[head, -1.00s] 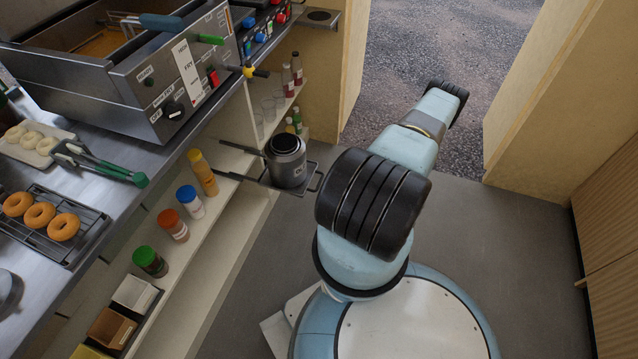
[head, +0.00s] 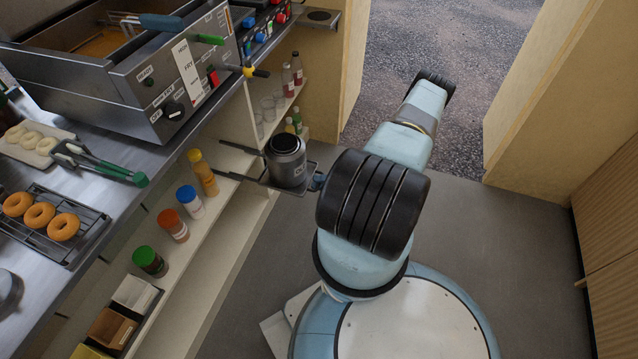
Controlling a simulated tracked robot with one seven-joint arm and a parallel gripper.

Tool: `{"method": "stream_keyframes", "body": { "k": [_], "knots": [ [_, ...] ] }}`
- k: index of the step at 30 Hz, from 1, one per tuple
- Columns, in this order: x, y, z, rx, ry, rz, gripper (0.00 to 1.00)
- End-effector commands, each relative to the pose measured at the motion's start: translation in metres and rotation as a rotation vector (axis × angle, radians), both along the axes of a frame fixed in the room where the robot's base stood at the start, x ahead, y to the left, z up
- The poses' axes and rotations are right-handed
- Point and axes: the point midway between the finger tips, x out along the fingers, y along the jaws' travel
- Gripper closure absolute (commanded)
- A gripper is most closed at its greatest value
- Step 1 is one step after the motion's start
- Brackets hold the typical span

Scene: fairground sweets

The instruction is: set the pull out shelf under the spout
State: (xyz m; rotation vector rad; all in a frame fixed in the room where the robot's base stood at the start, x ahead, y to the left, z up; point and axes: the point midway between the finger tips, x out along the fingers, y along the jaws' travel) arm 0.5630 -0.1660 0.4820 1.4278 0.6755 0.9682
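The pull-out shelf (head: 296,191) is a dark metal tray on two rails, sticking out from under the counter on the left. A dark grey can (head: 288,166) with an open top and a partly readable label stands upright on it. The spout is a small tap with a yellow handle (head: 256,72) low on the fryer's right end, up and left of the can in the picture. A small blue and dark part of my gripper end (head: 318,183) shows at the shelf's outer right edge, by its handle. My arm's black joint hides the rest, so contact and fingers cannot be seen.
The fryer (head: 150,95) stands on the steel counter, with doughnuts on a rack (head: 60,245) and tongs (head: 100,165) nearby. Several sauce bottles and jars (head: 190,200) line the lower shelf beside the rails. The floor (head: 490,240) to the right is clear.

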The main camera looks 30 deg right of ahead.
Motion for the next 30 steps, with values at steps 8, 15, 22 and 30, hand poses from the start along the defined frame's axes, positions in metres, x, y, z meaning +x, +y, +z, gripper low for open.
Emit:
{"method": "stream_keyframes", "body": {
  "k": [8,15,22,30],
  "knots": [
    [-0.0001,-0.0002,0.0,0.0,0.0,0.0,0.75],
    [0.0,0.0,0.0007,0.002,-0.001,0.0,0.98],
    [0.0006,0.0001,0.0018,0.004,-0.003,0.0,1.0],
    [0.0076,0.0055,0.003,0.007,-0.008,0.002,1.0]
  ]
}}
